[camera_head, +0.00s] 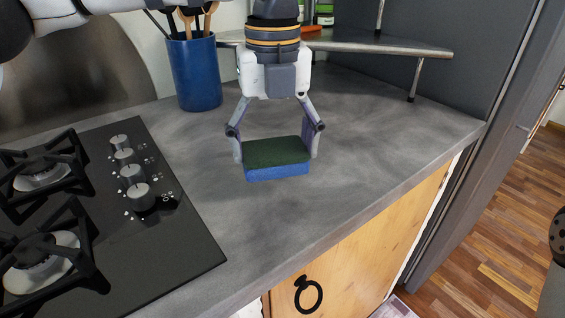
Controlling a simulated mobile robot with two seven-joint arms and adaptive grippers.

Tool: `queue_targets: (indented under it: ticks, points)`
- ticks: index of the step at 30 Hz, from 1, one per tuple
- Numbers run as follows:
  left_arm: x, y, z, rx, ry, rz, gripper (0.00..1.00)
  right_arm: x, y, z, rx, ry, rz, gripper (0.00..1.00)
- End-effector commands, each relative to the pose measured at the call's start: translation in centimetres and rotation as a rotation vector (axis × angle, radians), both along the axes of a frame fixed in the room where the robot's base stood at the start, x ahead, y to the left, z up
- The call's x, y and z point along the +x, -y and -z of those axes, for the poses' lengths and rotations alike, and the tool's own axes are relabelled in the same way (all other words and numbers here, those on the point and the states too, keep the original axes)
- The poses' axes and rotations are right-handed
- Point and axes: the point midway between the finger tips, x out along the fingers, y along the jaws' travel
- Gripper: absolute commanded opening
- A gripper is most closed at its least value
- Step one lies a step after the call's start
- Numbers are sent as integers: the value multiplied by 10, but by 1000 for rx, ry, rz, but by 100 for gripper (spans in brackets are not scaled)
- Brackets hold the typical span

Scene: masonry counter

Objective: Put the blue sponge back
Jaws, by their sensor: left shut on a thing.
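The blue sponge (277,171) has a dark green scouring top and a blue lower layer. It is at the middle of the grey counter (385,140). My left gripper (277,152) comes down from above with one finger at each short end of the sponge, and it is shut on the sponge. The sponge looks level. I cannot tell whether it touches the counter or is held just above it.
A black gas hob (180,235) with knobs lies at the left. A blue utensil pot (195,72) stands behind. A raised metal shelf (400,48) with bottles stands at the back right. The counter right of the sponge is clear up to its front edge.

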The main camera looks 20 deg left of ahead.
Motion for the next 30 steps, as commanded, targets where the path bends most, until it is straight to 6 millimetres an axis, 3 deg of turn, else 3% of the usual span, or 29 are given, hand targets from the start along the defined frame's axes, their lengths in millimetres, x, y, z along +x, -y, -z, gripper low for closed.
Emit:
queue_targets:
  ticks: [5,7,11,21,22,24,30]
  points:
    - [12,0,14,0,1,-1,52,-4,0,5,0,-17,0,40]
    - [21,-1,27,0,-2,-1,52,-9,0,9,0,-32,0,40]
    - [20,-1,52,0,2,2,52,-11,0,11,0,-40,0,40]
    - [20,-1,52,0,10,0,52,-7,0,8,0,-28,0,40]
    - [20,-1,53,0,9,0,85,-8,0,8,0,-30,0,40]
    - [20,-1,53,0,9,0,98,-8,0,9,0,-30,0,40]
    - [20,-1,53,-1,9,0,98,-8,0,9,0,-31,0,40]
